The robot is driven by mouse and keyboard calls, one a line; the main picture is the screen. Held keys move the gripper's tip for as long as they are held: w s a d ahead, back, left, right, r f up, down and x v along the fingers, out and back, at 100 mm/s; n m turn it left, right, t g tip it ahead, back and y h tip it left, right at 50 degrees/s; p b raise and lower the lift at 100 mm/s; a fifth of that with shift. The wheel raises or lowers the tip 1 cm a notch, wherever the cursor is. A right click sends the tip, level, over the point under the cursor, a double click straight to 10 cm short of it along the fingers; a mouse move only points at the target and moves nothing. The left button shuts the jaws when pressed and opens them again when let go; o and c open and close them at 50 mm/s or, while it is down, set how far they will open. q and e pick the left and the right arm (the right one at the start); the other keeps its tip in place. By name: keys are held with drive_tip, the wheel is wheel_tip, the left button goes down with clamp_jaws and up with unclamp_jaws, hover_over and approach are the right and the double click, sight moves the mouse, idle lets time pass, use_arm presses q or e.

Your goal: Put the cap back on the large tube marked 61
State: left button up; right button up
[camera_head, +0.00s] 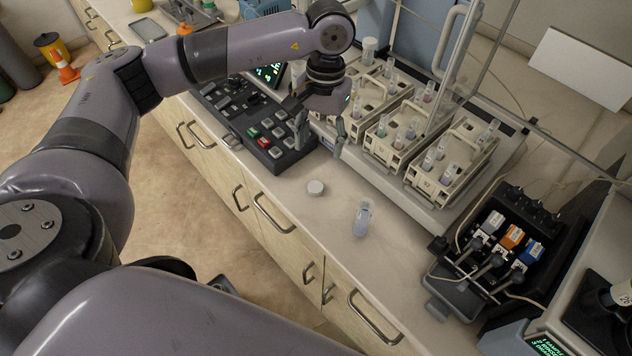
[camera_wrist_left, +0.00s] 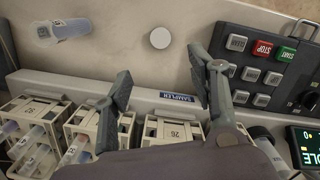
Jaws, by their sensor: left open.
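A clear tube with a pale label (camera_head: 363,219) is on the bare counter, apparently upright, with no cap on it. It also shows in the left wrist view (camera_wrist_left: 64,30); its number is too small to read. A round white cap (camera_head: 316,187) lies on the counter to the left of the tube, apart from it. The cap shows in the left wrist view (camera_wrist_left: 160,38) beyond the fingertips. My left gripper (camera_head: 321,134) is open and empty, farther back than the cap, by the sampler's front edge. Its two spread fingers show in the left wrist view (camera_wrist_left: 160,72). My right gripper is out of view.
Racks of tubes (camera_head: 397,138) stand on the sampler tray behind the counter strip. A black control panel (camera_head: 262,127) with buttons lies left of the gripper. A black pump unit (camera_head: 490,255) stands at right. The counter around cap and tube is clear.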

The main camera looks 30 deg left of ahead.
use_arm(q)
drive_tip(key=p, duration=0.2)
hover_over(316, 186)
drive_tip(key=f, duration=0.4)
drive_tip(key=w+f, duration=0.1)
drive_tip(key=f, duration=0.1)
drive_tip(key=shift+f, duration=0.1)
drive_tip(key=shift+s+f, duration=0.1)
drive_tip(key=shift+f, duration=0.45)
drive_tip(key=f+p, duration=0.3)
drive_tip(key=f, duration=0.1)
drive_tip(key=shift+s+f, duration=0.1)
drive_tip(key=shift+s, duration=0.2)
drive_tip(key=shift+f, duration=0.4)
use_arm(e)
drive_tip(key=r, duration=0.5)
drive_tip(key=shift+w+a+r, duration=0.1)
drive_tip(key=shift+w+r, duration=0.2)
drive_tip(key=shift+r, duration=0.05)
use_arm(q)
drive_tip(key=shift+c, duration=0.6)
drive_tip(key=c, duration=0.7)
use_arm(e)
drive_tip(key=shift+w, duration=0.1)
